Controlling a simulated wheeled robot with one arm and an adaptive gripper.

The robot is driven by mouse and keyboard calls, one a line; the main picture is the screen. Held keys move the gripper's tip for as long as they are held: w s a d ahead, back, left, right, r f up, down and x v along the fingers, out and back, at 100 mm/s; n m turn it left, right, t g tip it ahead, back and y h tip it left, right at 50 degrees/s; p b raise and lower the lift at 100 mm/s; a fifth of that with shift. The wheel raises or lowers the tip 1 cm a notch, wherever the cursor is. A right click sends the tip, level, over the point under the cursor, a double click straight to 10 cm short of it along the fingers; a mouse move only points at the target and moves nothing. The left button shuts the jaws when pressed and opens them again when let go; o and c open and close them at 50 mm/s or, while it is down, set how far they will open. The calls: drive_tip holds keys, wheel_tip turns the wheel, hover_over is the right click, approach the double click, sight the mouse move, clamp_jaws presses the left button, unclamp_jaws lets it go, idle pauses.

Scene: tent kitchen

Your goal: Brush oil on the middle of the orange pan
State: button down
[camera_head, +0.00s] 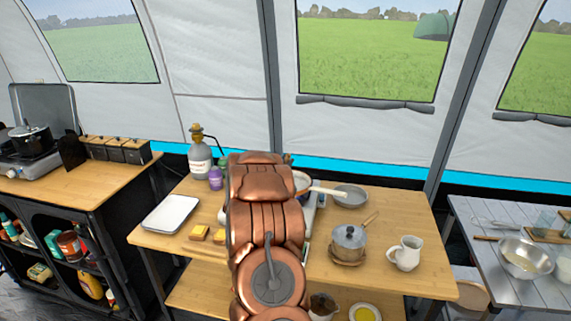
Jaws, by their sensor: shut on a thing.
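My copper-coloured arm rises through the middle of the view and covers the centre of the wooden table. My gripper is hidden behind it, and so is anything it holds. No pan that is clearly orange shows. A grey pan (351,195) with a pale handle lies at the table's back right. The edge of another round pan or dish (302,182) shows just right of my arm, mostly covered. A small dish of yellow liquid (365,313), perhaps oil, is at the bottom edge on a lower level. No brush can be seen.
On the wooden table (405,283) are a lidded pot (349,238), a white jug (405,253), a white tray (170,214), yellow blocks (199,233) and a grey bottle (200,160). A side table (505,286) with a metal bowl (524,258) stands right. A stove counter (90,185) stands left.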

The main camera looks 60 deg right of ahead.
drive_tip(key=shift+f+b, duration=0.4)
drive_tip(key=shift+f, duration=0.25)
drive_tip(key=shift+s, duration=0.1)
